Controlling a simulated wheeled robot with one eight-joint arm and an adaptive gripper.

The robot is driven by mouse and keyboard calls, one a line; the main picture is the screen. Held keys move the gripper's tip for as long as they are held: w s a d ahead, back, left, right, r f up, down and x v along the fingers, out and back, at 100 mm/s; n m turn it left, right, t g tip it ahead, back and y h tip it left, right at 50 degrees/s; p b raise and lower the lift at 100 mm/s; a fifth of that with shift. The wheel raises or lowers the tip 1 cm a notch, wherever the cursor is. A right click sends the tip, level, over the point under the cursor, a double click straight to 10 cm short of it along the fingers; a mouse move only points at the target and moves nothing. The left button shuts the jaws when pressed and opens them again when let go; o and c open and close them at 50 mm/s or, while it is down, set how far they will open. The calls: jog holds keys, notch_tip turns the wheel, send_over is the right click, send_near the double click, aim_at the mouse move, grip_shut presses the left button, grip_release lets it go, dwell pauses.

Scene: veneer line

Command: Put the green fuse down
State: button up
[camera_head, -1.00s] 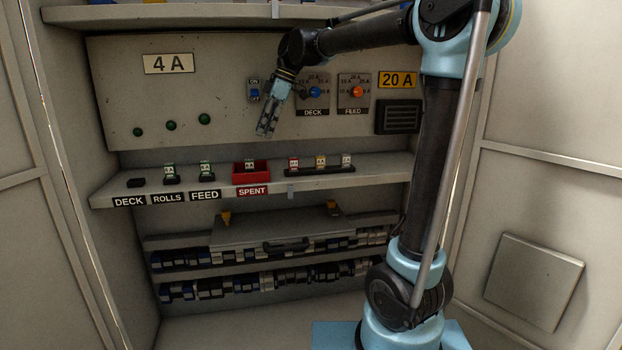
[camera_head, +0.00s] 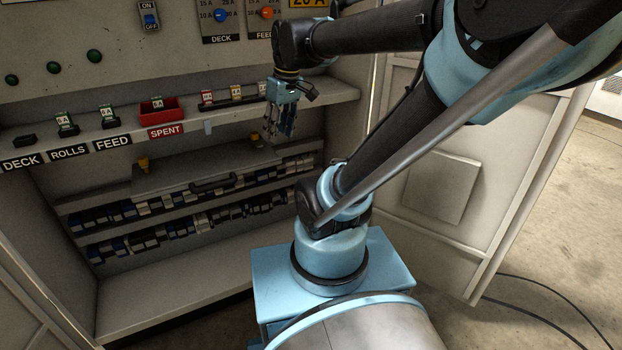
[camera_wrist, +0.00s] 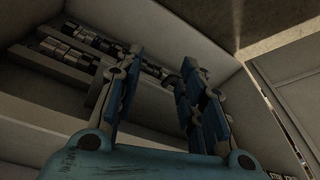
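Two green-marked fuses stand upright in black holders on the shelf, one above the ROLLS label (camera_head: 66,120) and one above FEED (camera_head: 106,112). The black DECK holder (camera_head: 24,141) is empty. A pale-faced fuse (camera_head: 158,103) shows in the red SPENT bin (camera_head: 170,113); its colour is hard to tell. My gripper (camera_head: 279,131) points down in front of the shelf's right end, well right of the green fuses. In the wrist view my fingers (camera_wrist: 160,58) are apart with nothing between them. No green fuse is in my gripper.
A rack with red, yellow and white fuses (camera_head: 236,93) stands on the shelf near my gripper. The cabinet's open side panel (camera_head: 435,187) is at right. Switches (camera_head: 221,15) sit above.

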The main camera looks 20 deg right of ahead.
jog(key=s+d+f+m+h, duration=0.1)
jog(key=s+d+f+m, duration=0.5)
jog(key=s+f, duration=0.3)
notch_tip(320, 180, down, 3)
jog(key=shift+d+f+h, duration=0.1)
jog(key=shift+d+h, duration=0.2)
jog(key=shift+d, duration=0.25)
jog(key=shift+w+f, duration=0.2)
jog(key=shift+w, duration=0.3)
